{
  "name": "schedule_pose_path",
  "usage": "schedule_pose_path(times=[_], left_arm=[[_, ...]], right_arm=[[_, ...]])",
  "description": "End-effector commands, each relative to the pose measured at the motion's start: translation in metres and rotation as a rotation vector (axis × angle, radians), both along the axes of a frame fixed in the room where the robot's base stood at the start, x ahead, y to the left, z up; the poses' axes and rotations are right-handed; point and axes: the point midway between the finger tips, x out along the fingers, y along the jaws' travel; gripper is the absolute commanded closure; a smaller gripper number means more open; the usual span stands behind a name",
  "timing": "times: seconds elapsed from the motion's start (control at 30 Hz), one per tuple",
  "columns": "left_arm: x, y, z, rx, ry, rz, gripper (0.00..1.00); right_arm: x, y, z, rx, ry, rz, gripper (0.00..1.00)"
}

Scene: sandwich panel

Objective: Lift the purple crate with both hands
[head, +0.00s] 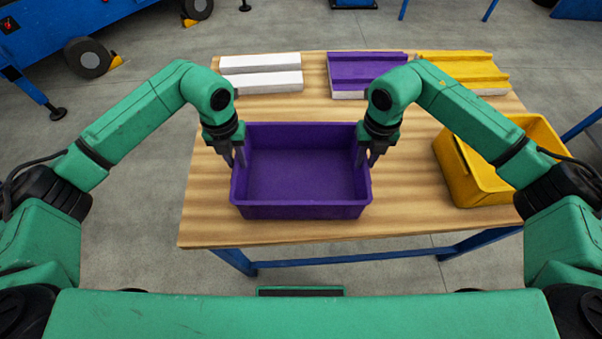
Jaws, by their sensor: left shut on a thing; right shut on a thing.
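The purple crate (300,211) is an open, empty box near the front middle of the wooden table. It looks level; I cannot tell whether its bottom touches the table top. My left gripper (236,160) is shut on the crate's left wall, at the rim. My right gripper (367,158) is shut on the crate's right wall, at the rim. The fingertips are partly hidden against the walls.
On the wooden table (400,215), white panels (260,72), a purple panel (365,68) and a yellow panel (462,68) lie along the back. A yellow crate (490,190) stands at the right edge, partly behind my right arm. The table's front left is clear.

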Motion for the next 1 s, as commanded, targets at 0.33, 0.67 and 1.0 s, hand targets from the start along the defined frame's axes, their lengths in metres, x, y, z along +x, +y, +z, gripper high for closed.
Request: schedule_pose_path(times=[0.33,0.67,1.0], left_arm=[[0.001,0.000,0.002,-0.001,-0.002,0.000,1.00],[0.001,0.000,0.045,-0.001,-0.002,0.000,1.00],[0.000,0.000,0.051,0.000,-0.001,0.000,1.00]], right_arm=[[0.000,0.000,0.002,0.000,-0.001,0.000,1.00],[0.000,0.000,0.044,0.000,-0.001,-0.001,1.00],[0.000,0.000,0.050,0.000,0.000,-0.001,1.00]])
